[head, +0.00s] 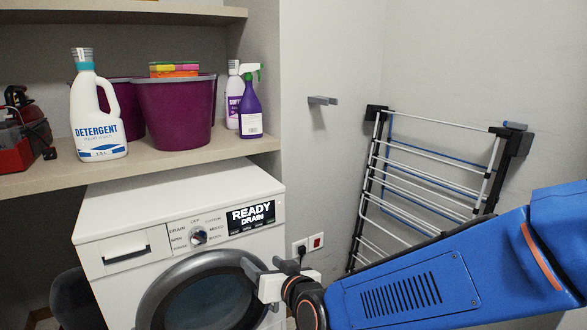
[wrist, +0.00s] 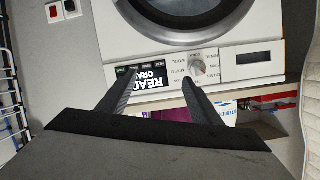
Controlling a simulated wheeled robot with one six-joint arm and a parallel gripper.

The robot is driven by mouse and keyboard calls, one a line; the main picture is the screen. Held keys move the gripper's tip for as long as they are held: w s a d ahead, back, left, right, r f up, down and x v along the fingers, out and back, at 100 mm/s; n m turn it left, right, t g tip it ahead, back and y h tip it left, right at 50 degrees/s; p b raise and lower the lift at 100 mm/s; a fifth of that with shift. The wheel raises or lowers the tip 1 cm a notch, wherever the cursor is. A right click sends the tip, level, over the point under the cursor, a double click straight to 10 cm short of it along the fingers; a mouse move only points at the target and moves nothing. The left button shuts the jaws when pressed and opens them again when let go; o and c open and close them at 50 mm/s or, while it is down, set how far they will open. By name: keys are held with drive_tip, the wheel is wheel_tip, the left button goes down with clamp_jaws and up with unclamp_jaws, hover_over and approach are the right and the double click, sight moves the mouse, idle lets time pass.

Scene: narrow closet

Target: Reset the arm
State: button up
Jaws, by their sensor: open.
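My blue arm reaches in from the right in the head view. My gripper (head: 264,266) is open and empty, in front of the right side of the white washing machine (head: 120,210). In the wrist view the picture is upside down, and the two dark fingers of my gripper (wrist: 157,82) stand apart with nothing between them. The washer's display (head: 251,215) reads "READY DRAIN". The dial (head: 198,236) beside it is clear of the fingers. The round door (head: 205,300) looks closed, and my gripper overlaps its right edge in the head view.
A shelf (head: 50,177) above the washer holds a detergent bottle (head: 97,115), purple buckets (head: 178,115), a spray bottle (head: 250,112) and a red toolbox (head: 22,145). A drying rack (head: 430,170) hangs on the right wall behind my arm. A wall socket (head: 301,249) is near my gripper.

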drive_tip(key=d+g+h, duration=0.2)
drive_tip(key=d, duration=0.9)
drive_tip(key=s+d+m+g+h, duration=0.1)
drive_tip(key=s+d+g+h, duration=0.1)
drive_tip(key=s+d, duration=0.8)
drive_tip(key=s+d+f+m+g+h, duration=0.1)
drive_tip(key=s+d+m+g+h, duration=0.1)
drive_tip(key=s+d, duration=0.8)
drive_tip(key=d+g+h, duration=0.1)
drive_tip(key=d, duration=0.4)
drive_tip(key=shift+d+g+h, duration=0.2)
drive_tip(key=shift+g+h, duration=0.1)
drive_tip(key=shift+h, duration=0.1)
